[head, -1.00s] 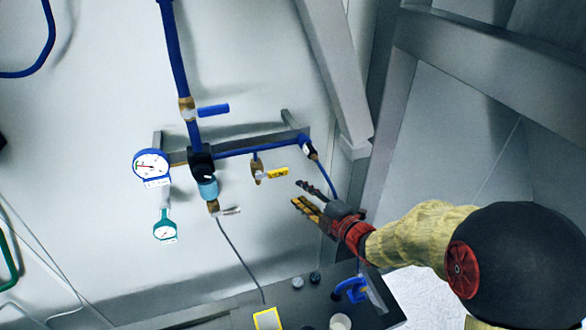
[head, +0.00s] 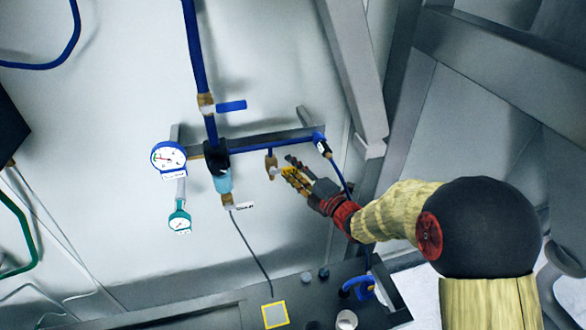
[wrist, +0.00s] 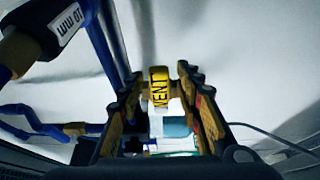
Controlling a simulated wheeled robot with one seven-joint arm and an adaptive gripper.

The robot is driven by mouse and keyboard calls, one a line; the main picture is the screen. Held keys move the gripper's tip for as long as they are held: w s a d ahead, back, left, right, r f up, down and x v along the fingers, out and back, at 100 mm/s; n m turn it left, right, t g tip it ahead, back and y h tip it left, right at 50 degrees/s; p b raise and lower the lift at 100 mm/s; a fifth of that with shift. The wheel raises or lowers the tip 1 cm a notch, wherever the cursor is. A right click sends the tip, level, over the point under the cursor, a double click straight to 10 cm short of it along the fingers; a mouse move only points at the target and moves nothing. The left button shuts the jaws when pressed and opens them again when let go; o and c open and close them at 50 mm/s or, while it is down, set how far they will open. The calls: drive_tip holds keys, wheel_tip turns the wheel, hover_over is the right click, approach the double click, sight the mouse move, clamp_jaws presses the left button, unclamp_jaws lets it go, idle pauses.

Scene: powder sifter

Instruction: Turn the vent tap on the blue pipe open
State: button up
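The vent tap (head: 271,160) is a small brass valve hanging below the horizontal blue pipe (head: 262,138) in the head view. Its yellow lever marked VENT (wrist: 159,88) shows in the wrist view between my two fingers, with a gap on each side. My gripper (head: 285,167) is right beside the tap's right side, and its fingers hide most of the lever in the head view. In the wrist view my gripper (wrist: 160,76) is open around the lever, with no clear contact.
A blue-handled valve (head: 231,106) sits on the vertical pipe above. A grey bench (head: 220,318) lies below. A frame post (head: 352,75) stands to the right.

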drive_tip(key=c, duration=0.3)
clamp_jaws()
idle(0.7)
